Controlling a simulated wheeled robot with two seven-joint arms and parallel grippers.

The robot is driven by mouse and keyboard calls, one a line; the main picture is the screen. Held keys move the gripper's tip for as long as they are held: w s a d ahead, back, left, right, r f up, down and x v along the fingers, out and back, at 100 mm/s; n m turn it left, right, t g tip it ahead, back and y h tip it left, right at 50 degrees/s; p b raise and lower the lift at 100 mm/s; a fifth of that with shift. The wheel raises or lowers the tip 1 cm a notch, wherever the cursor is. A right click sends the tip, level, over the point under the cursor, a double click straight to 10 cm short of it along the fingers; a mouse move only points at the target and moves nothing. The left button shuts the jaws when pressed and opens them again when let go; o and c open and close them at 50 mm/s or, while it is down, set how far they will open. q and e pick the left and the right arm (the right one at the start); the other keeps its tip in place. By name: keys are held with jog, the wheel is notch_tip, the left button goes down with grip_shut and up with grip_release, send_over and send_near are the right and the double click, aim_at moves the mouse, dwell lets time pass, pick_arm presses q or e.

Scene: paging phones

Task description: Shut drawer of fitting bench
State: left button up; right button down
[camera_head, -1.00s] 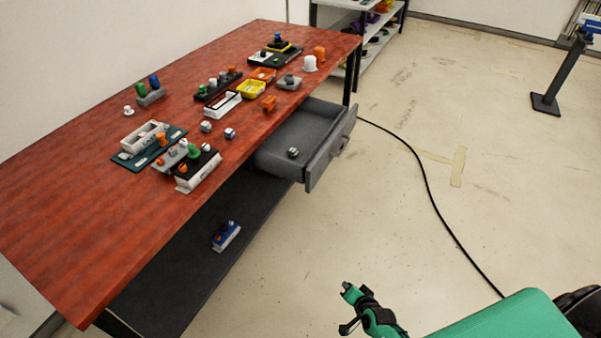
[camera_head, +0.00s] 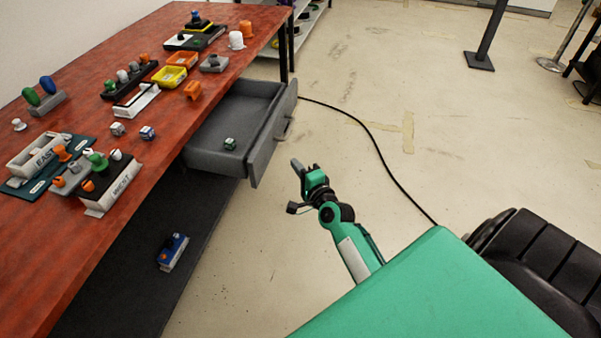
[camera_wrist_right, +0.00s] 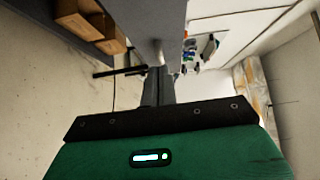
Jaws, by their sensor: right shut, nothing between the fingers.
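The fitting bench (camera_head: 132,68) has a red-brown top and runs along the left of the head view. Its grey drawer (camera_head: 206,160) stands pulled out from the right side, under the top. A small green-and-white cube (camera_head: 230,144) lies inside it. The drawer front (camera_head: 272,136) carries a handle (camera_head: 285,128) on its outer face. My right gripper (camera_head: 296,165) is shut and empty, out in front of the drawer front, with a visible gap in the head view. In the right wrist view its closed fingers (camera_wrist_right: 157,86) point at a grey panel, probably the drawer front. My left gripper is out of view.
Stamps, trays and small blocks crowd the bench top. A blue-and-white item (camera_head: 173,252) lies on the dark lower shelf (camera_head: 130,285). A black cable (camera_head: 375,150) crosses the floor right of the drawer. The floor between and beyond is open.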

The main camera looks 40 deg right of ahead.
jog(key=w, duration=0.2)
jog(key=w+a, duration=0.1)
jog(key=w, duration=0.4)
jog(key=shift+w+a, duration=0.2)
jog(key=shift+a, duration=0.1)
jog(key=shift+w+a, duration=0.3)
jog(key=shift+w, duration=0.05)
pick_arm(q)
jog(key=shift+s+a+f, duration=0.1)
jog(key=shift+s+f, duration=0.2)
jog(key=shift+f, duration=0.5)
